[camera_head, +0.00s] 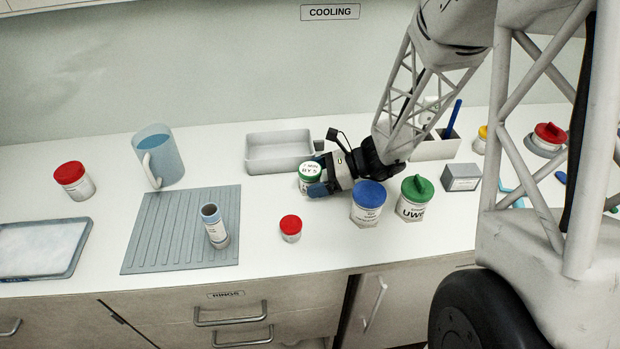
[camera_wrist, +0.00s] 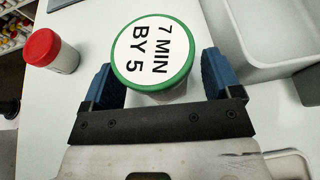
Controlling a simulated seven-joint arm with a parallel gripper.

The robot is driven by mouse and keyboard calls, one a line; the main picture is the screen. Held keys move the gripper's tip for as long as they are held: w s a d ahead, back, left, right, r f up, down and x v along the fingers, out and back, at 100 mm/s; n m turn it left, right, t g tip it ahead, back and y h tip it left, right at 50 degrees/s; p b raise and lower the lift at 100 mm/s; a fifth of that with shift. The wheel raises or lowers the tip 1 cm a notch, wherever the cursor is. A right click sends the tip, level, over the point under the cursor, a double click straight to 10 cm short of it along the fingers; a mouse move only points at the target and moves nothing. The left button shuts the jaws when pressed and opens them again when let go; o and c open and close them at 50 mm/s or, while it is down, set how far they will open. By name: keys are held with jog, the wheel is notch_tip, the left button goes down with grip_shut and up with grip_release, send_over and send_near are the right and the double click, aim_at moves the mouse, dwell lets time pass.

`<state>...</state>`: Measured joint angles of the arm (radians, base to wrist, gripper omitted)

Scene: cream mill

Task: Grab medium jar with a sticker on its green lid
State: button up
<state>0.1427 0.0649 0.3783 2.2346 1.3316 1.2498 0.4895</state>
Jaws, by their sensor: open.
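The medium jar (camera_head: 308,178) has a green lid with a round white sticker and stands on the white counter. In the wrist view its lid (camera_wrist: 153,50) reads "7 MIN BY 5". My gripper (camera_head: 321,175) is low over the counter, with one blue fingertip on each side of the jar. In the wrist view the blue fingers of my gripper (camera_wrist: 158,78) are spread wide, with the jar between them. A gap shows between the jar and each finger. The lower part of the jar is mostly hidden below the lid.
A small red-lidded jar (camera_head: 291,228) stands to the front left, also in the wrist view (camera_wrist: 50,50). A blue-lidded jar (camera_head: 367,204) and a jar with a knobbed green lid (camera_head: 414,200) stand close right. A grey tray (camera_head: 280,150) lies behind. A ribbed mat (camera_head: 165,245) is left.

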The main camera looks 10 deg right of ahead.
aim_at(313, 168)
jog(key=shift+a+f, duration=0.1)
jog(key=shift+a, duration=0.2)
dwell(0.4)
jog(key=c, duration=1)
jog(key=shift+c, duration=0.2)
jog(key=shift+r, duration=5)
